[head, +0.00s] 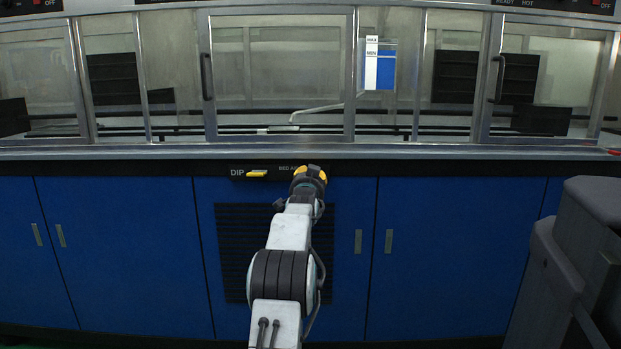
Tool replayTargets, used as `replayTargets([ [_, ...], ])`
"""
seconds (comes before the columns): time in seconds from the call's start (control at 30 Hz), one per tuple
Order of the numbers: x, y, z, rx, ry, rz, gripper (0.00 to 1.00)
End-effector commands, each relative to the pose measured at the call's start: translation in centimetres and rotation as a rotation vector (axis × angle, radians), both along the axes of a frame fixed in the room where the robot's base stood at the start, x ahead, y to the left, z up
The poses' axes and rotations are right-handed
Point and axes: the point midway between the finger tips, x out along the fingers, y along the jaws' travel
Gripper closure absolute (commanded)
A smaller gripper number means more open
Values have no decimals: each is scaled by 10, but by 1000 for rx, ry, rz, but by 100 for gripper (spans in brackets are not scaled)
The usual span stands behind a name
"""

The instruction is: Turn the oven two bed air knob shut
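The label "BED A…" (290,168) shows on the dark strip under the counter edge, its right end covered by the end of my arm. My gripper (311,176), dark with yellow parts, is at that strip, just right of the label. I see it from behind, so its fingers are hidden and I cannot tell whether they are open or shut. No bed air knob shows clearly; the spot beside the label is hidden behind my gripper. A yellow lever (257,173) lies sideways beside the label "DIP", a little left of my gripper.
Blue cabinet doors (450,250) with small handles and a dark louvred grille (232,245) are below the strip. Above are a metal counter edge (450,153) and glazed sliding doors with handles. A dark grey bulky thing (580,260) fills the lower right.

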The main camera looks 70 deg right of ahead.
Motion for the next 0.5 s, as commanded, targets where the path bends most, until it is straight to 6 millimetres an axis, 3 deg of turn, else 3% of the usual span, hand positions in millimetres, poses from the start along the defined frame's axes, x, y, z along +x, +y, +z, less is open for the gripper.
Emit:
replayTargets([
  [0.5, 2, 0, -1, -104, 310, -2, 100],
])
